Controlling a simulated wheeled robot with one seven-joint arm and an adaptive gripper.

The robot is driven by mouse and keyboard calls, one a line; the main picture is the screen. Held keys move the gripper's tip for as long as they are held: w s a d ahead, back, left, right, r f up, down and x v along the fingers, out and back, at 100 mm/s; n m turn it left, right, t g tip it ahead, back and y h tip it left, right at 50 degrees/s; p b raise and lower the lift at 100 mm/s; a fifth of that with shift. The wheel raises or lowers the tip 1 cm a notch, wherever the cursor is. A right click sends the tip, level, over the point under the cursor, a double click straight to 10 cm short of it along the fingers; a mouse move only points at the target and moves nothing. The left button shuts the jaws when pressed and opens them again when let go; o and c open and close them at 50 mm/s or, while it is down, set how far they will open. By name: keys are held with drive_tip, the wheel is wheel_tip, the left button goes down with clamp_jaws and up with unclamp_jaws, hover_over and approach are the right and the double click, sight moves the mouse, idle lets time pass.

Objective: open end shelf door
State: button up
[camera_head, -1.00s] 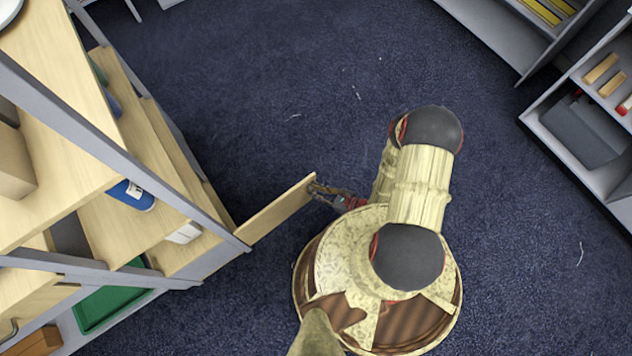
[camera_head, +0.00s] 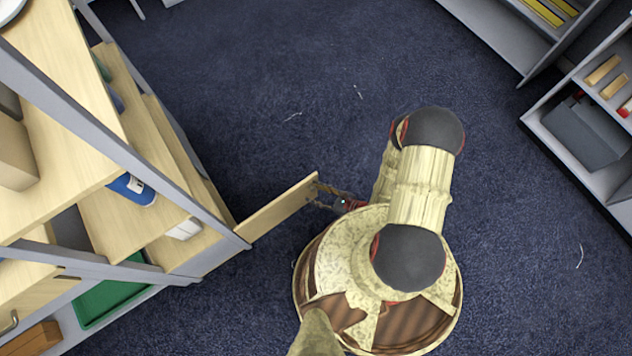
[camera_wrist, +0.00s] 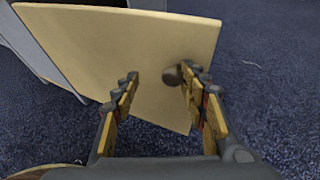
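The end shelf door (camera_head: 278,210) is a pale wooden panel that stands swung out from the shelf's lower corner. In the wrist view the door (camera_wrist: 110,50) fills much of the upper picture, and its dark round knob (camera_wrist: 172,76) shows beside the right fingers. My gripper (camera_head: 322,195) is at the door's free edge in the head view. In the wrist view my gripper (camera_wrist: 160,77) is open, its fingers spread in front of the door face. The knob is between the fingers, close to the right one; I cannot tell whether they touch.
The shelf (camera_head: 130,160) with wooden boards stands at the left, holding a blue can (camera_head: 132,190) and a green tray (camera_head: 108,295). A grey shelf unit (camera_head: 590,125) stands at the right.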

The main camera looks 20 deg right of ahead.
drive_tip(key=shift+w+d, duration=0.15)
drive_tip(key=shift+d, duration=0.05)
idle(0.5)
drive_tip(key=v, duration=0.7)
drive_tip(key=shift+s, duration=0.2)
drive_tip(key=shift+d, duration=0.15)
idle(0.5)
